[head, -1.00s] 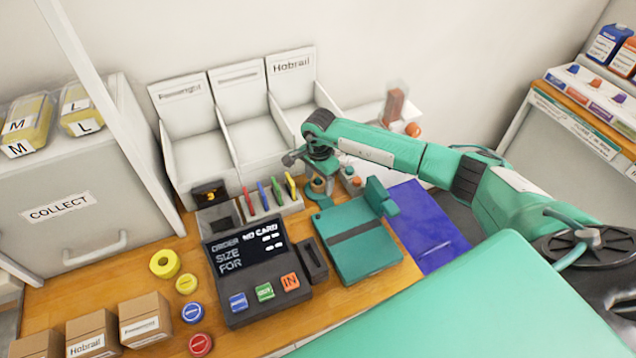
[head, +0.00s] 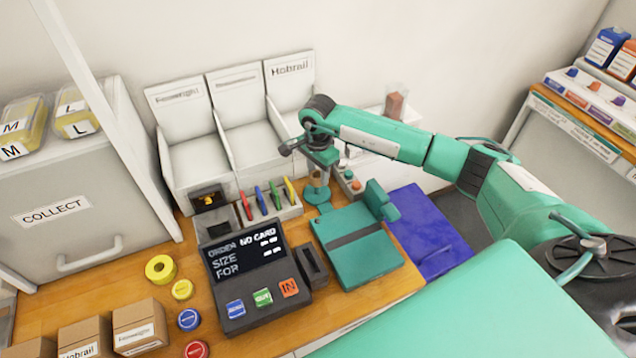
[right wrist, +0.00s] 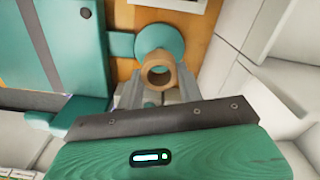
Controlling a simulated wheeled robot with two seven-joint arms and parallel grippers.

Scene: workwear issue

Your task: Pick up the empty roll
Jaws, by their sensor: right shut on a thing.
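The empty roll, a bare brown cardboard tube (right wrist: 157,90), is between the two grey fingers of my right gripper in the right wrist view. The right gripper (head: 318,177) is shut on it, with the tube's open end facing the wrist camera. A round teal stand base (right wrist: 160,40) shows just beyond the roll, joined to a teal block. In the head view the gripper is above this base (head: 318,197); the roll is hard to make out there. The left gripper is out of view.
White bins (head: 240,140) and a pen rack (head: 270,207) stand to the left. A yellow ring (head: 160,268) lies further left.

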